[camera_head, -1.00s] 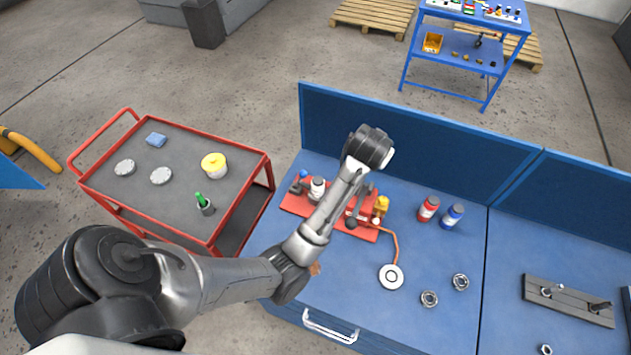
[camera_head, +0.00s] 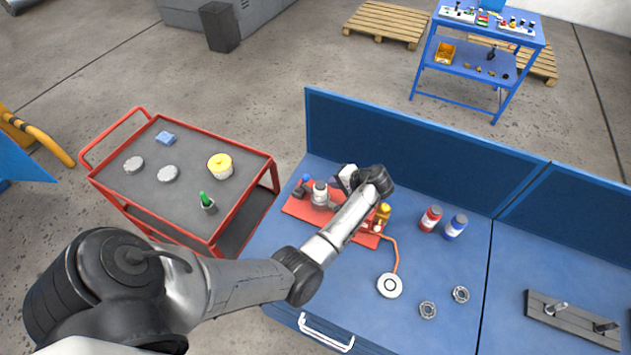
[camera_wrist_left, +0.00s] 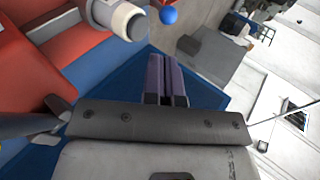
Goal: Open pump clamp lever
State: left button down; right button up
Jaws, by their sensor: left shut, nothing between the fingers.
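The pump assembly stands on a red base plate (camera_head: 300,208) on the blue workbench. It has a blue knob (camera_head: 306,177) at its left end, a grey-white cylinder (camera_head: 319,191) beside that and a yellow part (camera_head: 383,213) at its right. In the wrist view the blue ball knob (camera_wrist_left: 168,15) and the white cylinder end (camera_wrist_left: 128,20) show near the top. My left gripper (camera_wrist_left: 167,75) is shut and empty, with its fingers apart from both. I cannot tell which part is the clamp lever.
A red bottle (camera_head: 431,218) and a blue bottle (camera_head: 455,226) stand right of the pump. An orange hose runs to a white disc (camera_head: 390,285). The blue back panel (camera_head: 430,150) rises behind. A red cart (camera_head: 180,185) stands at the left.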

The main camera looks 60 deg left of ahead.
aim_at(316, 185)
pick_arm(q)
jog(key=p+x, duration=0.1)
jog(key=x, duration=0.9)
dwell(0.3)
jog(key=shift+r, duration=0.1)
